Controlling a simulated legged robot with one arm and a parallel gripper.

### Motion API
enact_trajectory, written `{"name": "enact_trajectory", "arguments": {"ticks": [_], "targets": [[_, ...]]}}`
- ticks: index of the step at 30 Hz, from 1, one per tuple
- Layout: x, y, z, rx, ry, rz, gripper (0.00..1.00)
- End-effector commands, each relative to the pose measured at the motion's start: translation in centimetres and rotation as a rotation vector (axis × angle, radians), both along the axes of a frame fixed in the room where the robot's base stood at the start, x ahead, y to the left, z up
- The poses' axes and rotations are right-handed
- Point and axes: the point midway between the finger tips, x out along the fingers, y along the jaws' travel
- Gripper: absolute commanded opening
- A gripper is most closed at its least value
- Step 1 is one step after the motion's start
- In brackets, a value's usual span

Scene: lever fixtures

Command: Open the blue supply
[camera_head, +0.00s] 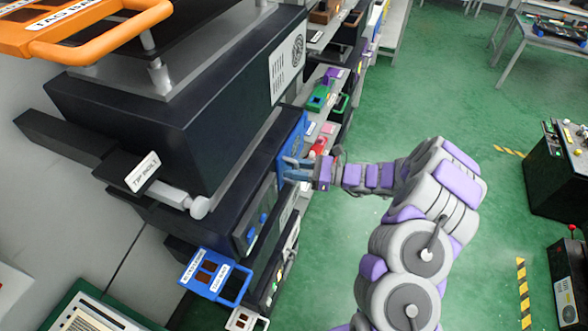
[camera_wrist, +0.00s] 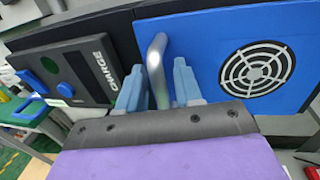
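The blue supply shows in the wrist view as a blue panel (camera_wrist: 215,45) with a round white fan grille on its right part. A silver bar handle (camera_wrist: 157,62) stands up near its left edge. My gripper (camera_wrist: 158,88) has its two blue-grey fingers apart, one on each side of the handle. I cannot tell whether either finger touches it. In the head view the blue panel (camera_head: 292,138) is at the front of the dark cabinet, and my gripper (camera_head: 287,168) reaches it from the right. The handle is hard to make out there.
A dark panel marked CHARGE (camera_wrist: 68,72) with blue knobs adjoins the blue panel. A blue tagged handle (camera_head: 215,277) sits low in front, an orange one (camera_head: 85,28) at upper left. A grey lever arm (camera_head: 140,178) crosses the cabinet.

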Motion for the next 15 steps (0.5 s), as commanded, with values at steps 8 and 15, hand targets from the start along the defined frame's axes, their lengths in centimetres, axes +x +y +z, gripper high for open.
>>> {"name": "enact_trajectory", "arguments": {"ticks": [8, 15], "targets": [[0.07, 0.03, 0.02, 0.001, 0.0, -0.001, 0.35], [0.04, 0.29, -0.01, -0.001, 0.0, -0.001, 0.17]]}}
